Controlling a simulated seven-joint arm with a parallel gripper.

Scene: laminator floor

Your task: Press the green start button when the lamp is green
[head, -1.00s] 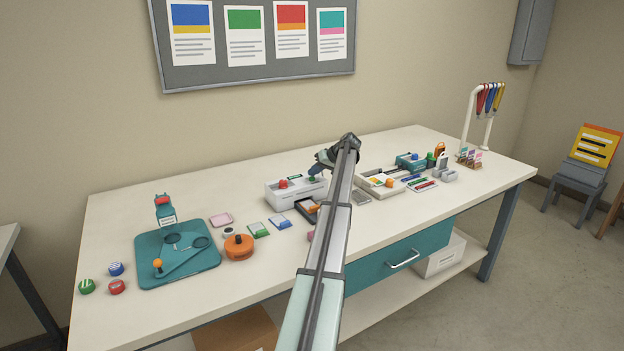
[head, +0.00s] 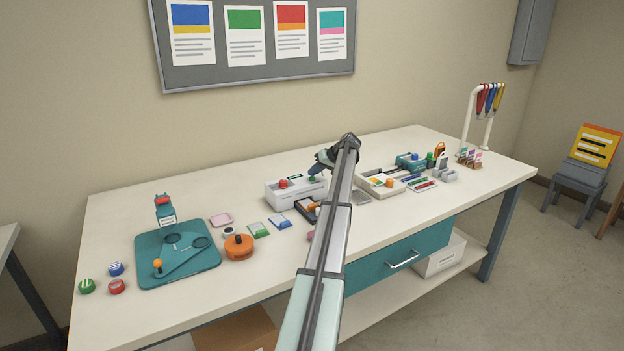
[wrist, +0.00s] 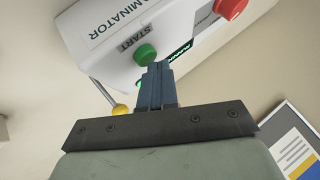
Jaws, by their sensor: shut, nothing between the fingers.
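The white laminator (head: 300,194) stands mid-table. In the wrist view, its body (wrist: 112,22) carries a START label by the green start button (wrist: 145,54). The button also shows in the head view (head: 312,179). My gripper (wrist: 156,72) is shut and empty, its fingertips very close to the button's edge; I cannot tell whether they touch. In the head view, my gripper (head: 316,172) is just above the button. A dark panel with glowing green lettering (wrist: 181,50) is beside the fingers, partly hidden.
A red button (wrist: 231,8) sits on the same laminator, also seen in the head view (head: 283,184). A yellow ball knob (wrist: 121,110) on a thin rod is near the fingers. A shallow tray (head: 368,188) and small items stand right; a teal board (head: 185,268) lies left.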

